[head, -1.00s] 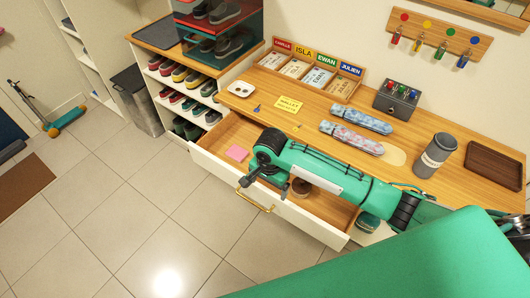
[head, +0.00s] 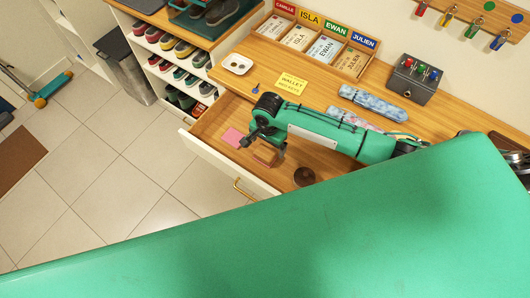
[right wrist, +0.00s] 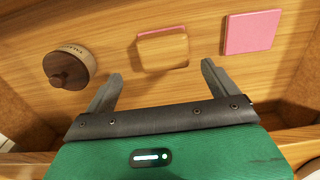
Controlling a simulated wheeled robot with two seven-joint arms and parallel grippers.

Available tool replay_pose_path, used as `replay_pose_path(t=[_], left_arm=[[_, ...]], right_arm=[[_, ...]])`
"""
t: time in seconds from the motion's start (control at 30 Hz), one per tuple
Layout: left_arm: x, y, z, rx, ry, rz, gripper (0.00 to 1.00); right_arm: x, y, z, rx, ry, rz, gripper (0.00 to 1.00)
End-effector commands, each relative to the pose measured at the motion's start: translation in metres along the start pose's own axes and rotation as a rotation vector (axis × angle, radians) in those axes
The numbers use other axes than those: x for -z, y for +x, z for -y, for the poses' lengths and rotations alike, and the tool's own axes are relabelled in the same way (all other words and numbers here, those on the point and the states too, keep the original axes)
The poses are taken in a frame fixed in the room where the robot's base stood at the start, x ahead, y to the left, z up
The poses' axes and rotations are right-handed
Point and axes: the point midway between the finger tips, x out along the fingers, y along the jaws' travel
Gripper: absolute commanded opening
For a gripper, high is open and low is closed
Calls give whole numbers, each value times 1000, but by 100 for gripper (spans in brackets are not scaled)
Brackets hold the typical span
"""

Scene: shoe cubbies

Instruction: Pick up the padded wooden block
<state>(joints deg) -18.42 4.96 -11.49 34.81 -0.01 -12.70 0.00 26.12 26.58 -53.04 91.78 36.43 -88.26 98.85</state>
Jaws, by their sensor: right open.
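The padded wooden block (head: 265,155) lies in the open drawer (head: 215,155), below my right gripper. In the right wrist view the block (right wrist: 163,48) shows a pale wooden face with a pink edge along its far side. My right gripper (right wrist: 160,58) is open and empty, its fingers on either side of the block in the picture. In the head view this gripper (head: 262,146) hangs over the drawer and partly covers the block. I cannot tell the exact height between fingertips and block. My left gripper is not in view.
A pink square pad (right wrist: 250,32) lies right of the block, and a round brown brush or tin with a knob (right wrist: 70,66) lies left of it. The drawer walls surround them.

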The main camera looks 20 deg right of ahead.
Motion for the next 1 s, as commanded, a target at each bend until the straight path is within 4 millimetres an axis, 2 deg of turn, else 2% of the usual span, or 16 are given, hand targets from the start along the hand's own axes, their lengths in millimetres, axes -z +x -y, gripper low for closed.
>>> replay_pose_path(t=[0.2,0.27,0.37,0.57,0.87,1.0], left_arm=[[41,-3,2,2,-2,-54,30],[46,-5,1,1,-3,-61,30],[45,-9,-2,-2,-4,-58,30],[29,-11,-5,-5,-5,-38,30],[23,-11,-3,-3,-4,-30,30],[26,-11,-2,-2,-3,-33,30]], right_arm=[[-1,13,1,0,-1,0,91],[-3,19,3,-1,-1,0,91],[-5,32,6,-1,-1,-1,91],[-6,56,7,0,-1,-1,91],[-6,61,7,2,-1,0,91],[-6,61,7,1,-1,0,65]])
